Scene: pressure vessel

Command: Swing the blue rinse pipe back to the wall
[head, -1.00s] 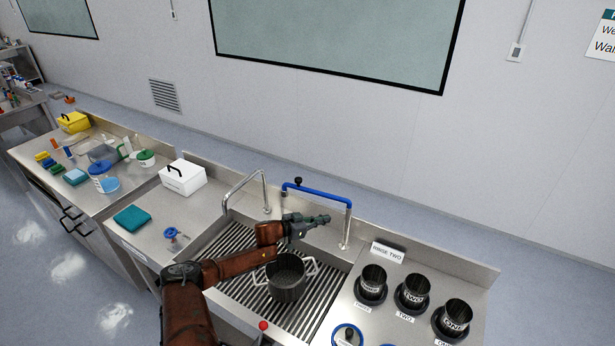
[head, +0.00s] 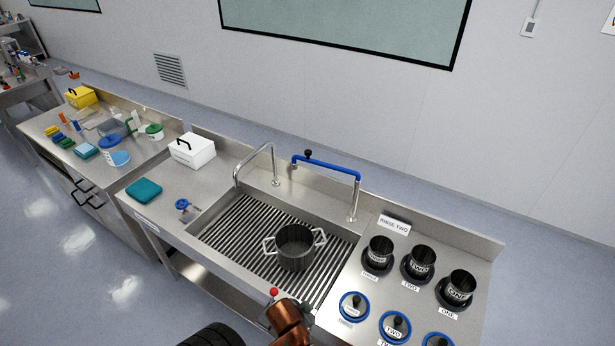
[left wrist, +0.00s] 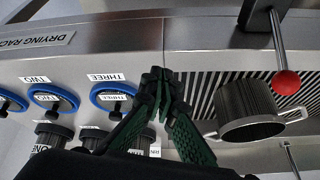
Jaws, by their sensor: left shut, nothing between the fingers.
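The blue rinse pipe (head: 330,166) stands on its steel post (head: 354,205) at the back right of the sink. Its horizontal arm runs left from the post along the back ledge, close to the wall, with a black knob (head: 308,154) near its far end. My left gripper (left wrist: 157,74) shows in the left wrist view, its green fingers shut and empty, above the front edge of the counter beside the sink. In the head view only my left arm shows at the bottom edge, well away from the pipe. My right gripper is in neither view.
A pot (head: 295,246) with two handles stands on the sink grate (head: 245,228). A steel tap (head: 257,160) rises behind it. A red-ball lever (head: 274,292) is at the front edge. Black cups (head: 377,255) and blue-rimmed lids (head: 354,306) fill the right counter.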

